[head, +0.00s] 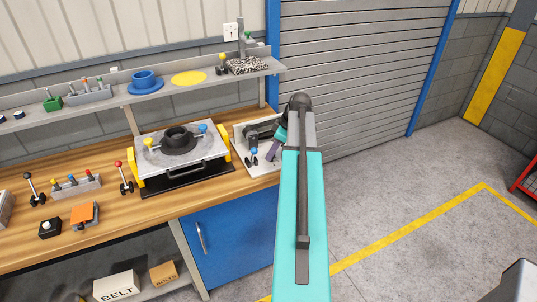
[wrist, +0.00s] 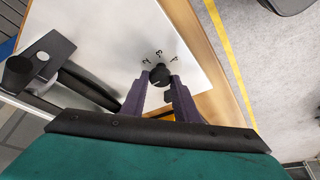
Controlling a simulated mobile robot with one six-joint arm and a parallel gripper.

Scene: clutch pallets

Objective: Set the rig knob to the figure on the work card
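In the wrist view the black round rig knob (wrist: 159,76) sits on a white panel (wrist: 105,45), with small dark figures in an arc beyond it. The figures are too small to read surely. The two dark purple fingers of my gripper (wrist: 160,84) stand on either side of the knob, very close to it; I cannot tell whether they touch it. In the head view the rig (head: 243,163) is at the bench's right end, partly hidden by my arm, and the knob does not show. I cannot make out a readable work card.
A black handle-like part (wrist: 85,86) and a black bracket (wrist: 45,55) stand left of the knob. In the head view a grey press with yellow sides (head: 150,166) is left of the rig. A shelf (head: 112,103) with small items runs above the bench.

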